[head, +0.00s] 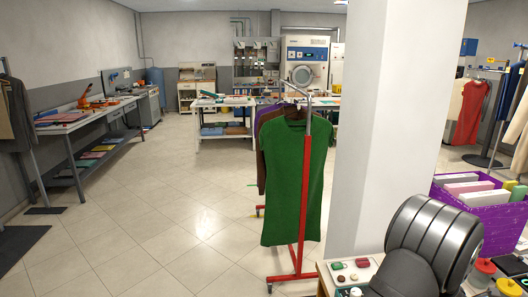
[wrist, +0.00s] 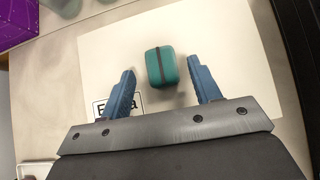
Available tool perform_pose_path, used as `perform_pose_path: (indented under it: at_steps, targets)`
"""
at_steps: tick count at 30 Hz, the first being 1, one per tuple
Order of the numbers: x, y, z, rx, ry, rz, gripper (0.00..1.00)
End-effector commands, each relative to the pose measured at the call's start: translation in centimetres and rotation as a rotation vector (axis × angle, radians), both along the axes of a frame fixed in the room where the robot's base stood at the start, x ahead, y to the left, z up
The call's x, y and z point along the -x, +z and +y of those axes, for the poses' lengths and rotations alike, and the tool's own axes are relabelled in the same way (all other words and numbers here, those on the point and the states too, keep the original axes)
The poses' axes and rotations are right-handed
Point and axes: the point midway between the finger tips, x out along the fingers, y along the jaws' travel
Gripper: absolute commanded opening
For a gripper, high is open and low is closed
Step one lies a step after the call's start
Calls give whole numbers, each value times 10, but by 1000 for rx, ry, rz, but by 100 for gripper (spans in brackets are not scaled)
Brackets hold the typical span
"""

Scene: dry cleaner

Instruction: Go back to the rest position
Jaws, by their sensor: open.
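My gripper (wrist: 163,90) shows in the wrist view with its two blue fingers spread wide. It is open and holds nothing. A teal box with a dark band (wrist: 162,67) lies on a white sheet (wrist: 225,50), ahead of the gap between the fingers. It appears apart from both fingers. Part of a printed label (wrist: 102,108) shows beside the left finger. In the head view, my dark arm link fills the lower right, and the gripper itself is not visible there.
In the head view, a purple crate (head: 470,217) with folders stands right of my arm. A white tray (head: 350,272) with small items lies left of it. A white pillar (head: 395,120) rises close behind. A red garment rack (head: 301,235) with a green garment (head: 294,180) stands left of the pillar.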

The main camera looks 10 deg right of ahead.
Motion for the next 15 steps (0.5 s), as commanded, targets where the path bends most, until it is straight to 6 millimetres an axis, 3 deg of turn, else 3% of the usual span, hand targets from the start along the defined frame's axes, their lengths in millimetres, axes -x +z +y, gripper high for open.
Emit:
perform_pose_path:
  at_steps: [15]
  targets:
    - [0, 57, 57, 2, -1, -2, 57]
